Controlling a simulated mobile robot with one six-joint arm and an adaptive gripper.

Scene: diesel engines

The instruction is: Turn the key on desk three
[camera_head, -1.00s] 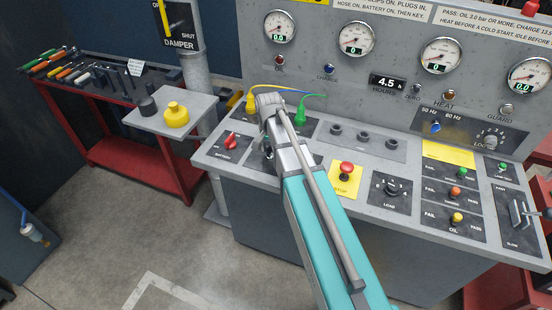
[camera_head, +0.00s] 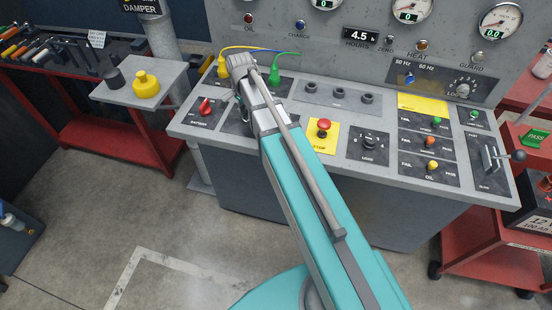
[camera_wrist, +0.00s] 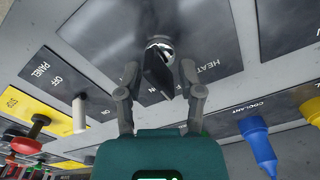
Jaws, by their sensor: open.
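A dark key (camera_wrist: 156,74) in a round chrome lock (camera_wrist: 160,43) shows in the wrist view, on a dark plate lettered "HEAT". My gripper (camera_wrist: 160,72) has one finger on each side of the key, with the fingers apart. I cannot tell whether either finger touches it. In the head view my arm reaches over the grey desk (camera_head: 310,116) and hides the key and most of its plate. The desk's number is not seen.
A red battery switch (camera_head: 206,105) is left of my arm, and a red stop button (camera_head: 323,126) is right. Yellow (camera_head: 223,68) and green (camera_head: 275,75) plugs stand behind. In the wrist view, a white toggle (camera_wrist: 79,115) and blue plug (camera_wrist: 258,142) flank my gripper.

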